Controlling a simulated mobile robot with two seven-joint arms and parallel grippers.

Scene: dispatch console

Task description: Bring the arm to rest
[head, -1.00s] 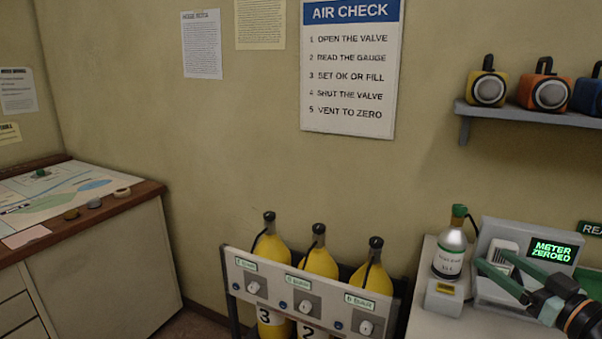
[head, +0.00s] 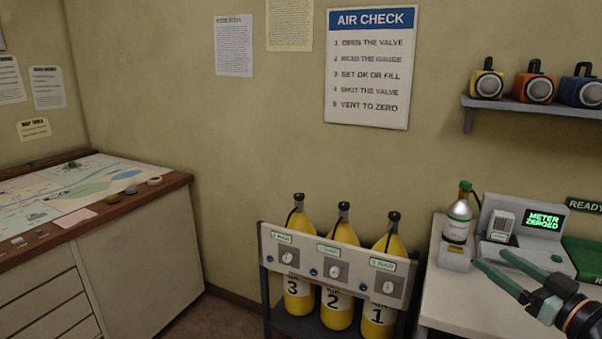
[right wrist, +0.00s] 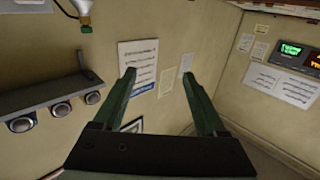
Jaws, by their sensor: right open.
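My right gripper (head: 492,265) comes in from the lower right of the head view. Its two green fingers are apart and empty, in front of the white bench and the meter. In the right wrist view its fingers (right wrist: 163,92) stand spread, with only wall and posters beyond them. My left gripper is not in view.
A meter (head: 512,225) reading "METER ZEROED" stands on the white bench (head: 432,295), beside a small green-capped cylinder (head: 457,222). A rack (head: 337,268) holds yellow cylinders numbered 3, 2 and 1. A map desk (head: 130,215) is at left; a shelf (head: 530,106) holds lamps.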

